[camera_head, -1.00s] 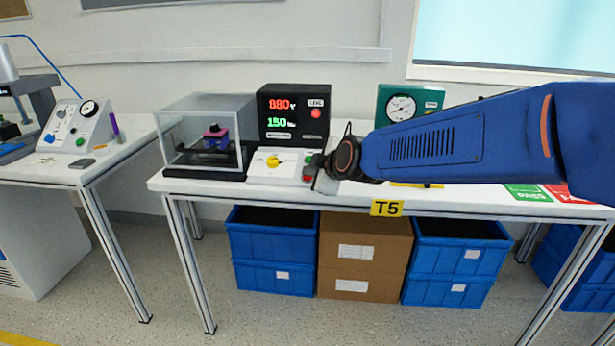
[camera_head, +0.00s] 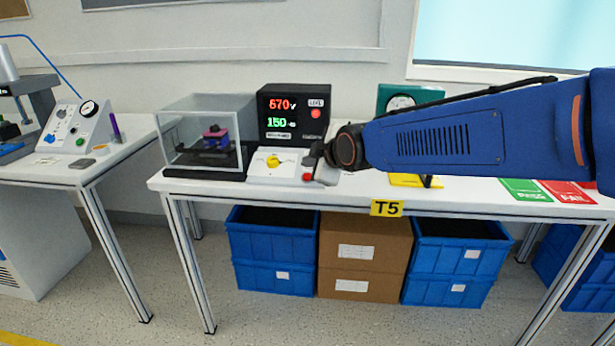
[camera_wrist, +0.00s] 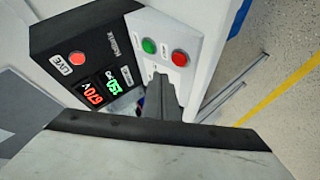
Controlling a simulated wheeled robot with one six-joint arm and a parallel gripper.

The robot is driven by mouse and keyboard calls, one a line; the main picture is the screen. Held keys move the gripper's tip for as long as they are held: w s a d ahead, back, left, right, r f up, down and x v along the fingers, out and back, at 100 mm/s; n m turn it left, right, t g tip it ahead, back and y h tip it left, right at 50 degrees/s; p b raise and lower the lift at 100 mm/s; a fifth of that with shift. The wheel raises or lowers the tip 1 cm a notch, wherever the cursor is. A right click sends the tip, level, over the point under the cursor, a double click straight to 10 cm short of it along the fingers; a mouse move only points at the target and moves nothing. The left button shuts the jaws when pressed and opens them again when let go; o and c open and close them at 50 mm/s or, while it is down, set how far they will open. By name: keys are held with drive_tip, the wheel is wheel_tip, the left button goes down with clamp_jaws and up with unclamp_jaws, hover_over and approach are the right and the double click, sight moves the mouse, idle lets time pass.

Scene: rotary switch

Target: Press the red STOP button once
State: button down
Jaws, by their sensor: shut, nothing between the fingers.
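The red STOP button (camera_head: 307,177) is at the front right of the white control panel (camera_head: 262,179). It shows clearly in the wrist view (camera_wrist: 179,58), beside a green button (camera_wrist: 149,46). My gripper (camera_head: 313,158) is over the panel's right side, behind the red button in the head view, and hides the green button there. In the wrist view my closed fingers (camera_wrist: 161,82) are empty and end just short of the two buttons, apart from the red one in the picture. I cannot tell their height above the panel. A yellow knob (camera_head: 273,160) is on the panel's left part.
A black meter box (camera_head: 291,133) stands behind the panel, showing 670 V in red. A clear-walled case (camera_head: 195,130) is to the left. A teal gauge (camera_head: 425,96) and a yellow item (camera_head: 404,181) are to the right, near my arm.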

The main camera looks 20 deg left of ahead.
drive_tip(key=r, duration=0.1)
drive_tip(key=s+r, duration=0.1)
drive_tip(key=r, duration=0.1)
drive_tip(key=shift+d, duration=0.15)
idle(0.7)
drive_tip(key=s+d+f+m+h, duration=0.1)
drive_tip(key=s+d+m+h, duration=0.15)
drive_tip(key=d, duration=0.85)
drive_tip(key=s+d+f+m+h, duration=0.15)
drive_tip(key=d+m, duration=0.25)
drive_tip(key=d, duration=0.8)
drive_tip(key=s+d+f+m+h, duration=0.15)
drive_tip(key=d+m, duration=0.25)
drive_tip(key=d, duration=0.7)
drive_tip(key=s+d+f+m+g+h, duration=0.1)
drive_tip(key=s+d+f+m, duration=0.4)
drive_tip(key=s+d, duration=0.5)
drive_tip(key=s+d+f+m+g+h, duration=0.2)
drive_tip(key=s+d+f+m, duration=0.3)
drive_tip(key=s+d, duration=0.5)
drive_tip(key=s+f, duration=0.1)
drive_tip(key=s, duration=0.2)
drive_tip(key=shift+f+m, duration=0.35)
